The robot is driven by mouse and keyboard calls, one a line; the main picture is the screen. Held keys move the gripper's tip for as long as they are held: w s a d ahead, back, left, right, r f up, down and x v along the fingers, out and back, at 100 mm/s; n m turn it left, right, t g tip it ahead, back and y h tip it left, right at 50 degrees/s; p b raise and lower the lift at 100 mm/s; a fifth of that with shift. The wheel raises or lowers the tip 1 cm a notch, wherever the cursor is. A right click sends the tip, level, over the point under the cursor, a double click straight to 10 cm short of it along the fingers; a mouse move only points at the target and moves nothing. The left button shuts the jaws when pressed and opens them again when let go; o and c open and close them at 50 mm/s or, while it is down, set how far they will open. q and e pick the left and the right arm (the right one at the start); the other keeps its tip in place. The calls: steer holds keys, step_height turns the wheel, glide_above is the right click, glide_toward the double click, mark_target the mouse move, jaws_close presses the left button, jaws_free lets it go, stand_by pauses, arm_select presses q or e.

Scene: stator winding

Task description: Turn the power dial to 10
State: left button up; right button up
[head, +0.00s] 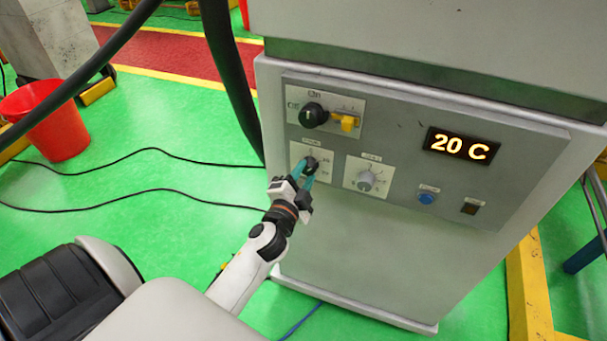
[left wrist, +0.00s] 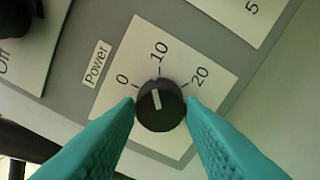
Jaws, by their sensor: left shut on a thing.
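The power dial (left wrist: 160,105) is a small black round knob on a white plate labelled Power, with marks 0, 10 and 20. Its white pointer line points up, close to the 10 mark and leaning slightly toward 0. My left gripper (left wrist: 160,107) has its teal fingers shut on the dial from both sides. In the head view the dial (head: 310,163) is partly hidden by my left gripper (head: 306,171). My right gripper is not in view.
A red bucket (head: 45,120) and black cables lie on the green floor.

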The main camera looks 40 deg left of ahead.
arm_select(q)
steer(key=shift+m, duration=1.1)
steer(key=o, duration=1)
steer(key=shift+s, duration=0.1)
steer(key=b+v, duration=0.3)
steer(key=v, duration=0.9)
steer(key=shift+f, duration=0.1)
